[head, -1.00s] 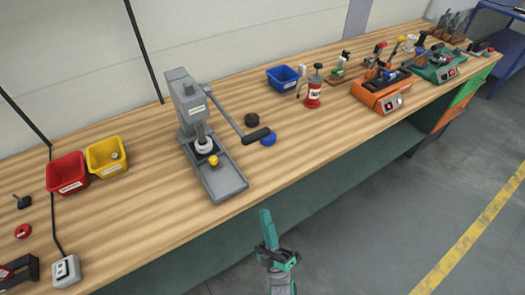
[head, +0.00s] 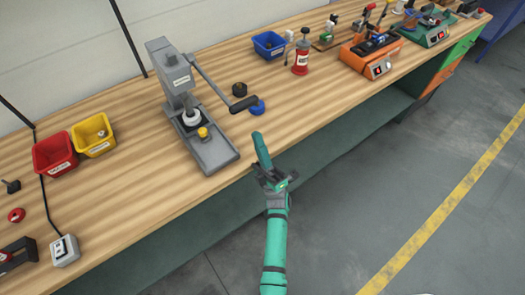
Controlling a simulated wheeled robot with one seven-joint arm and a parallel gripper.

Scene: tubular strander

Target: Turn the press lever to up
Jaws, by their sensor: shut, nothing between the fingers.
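The grey arbor press (head: 178,95) stands on the wooden workbench, left of the picture's middle. Its press lever (head: 222,92) slants down to the right from the press head and ends in a black grip (head: 243,104). My gripper (head: 261,150) is shut and empty. It is in front of the bench edge, below and slightly right of the black grip in the picture, apart from it.
A blue round piece (head: 257,106) and a black round piece (head: 240,89) lie by the lever grip. Red (head: 54,155) and yellow (head: 93,137) bins stand left of the press.

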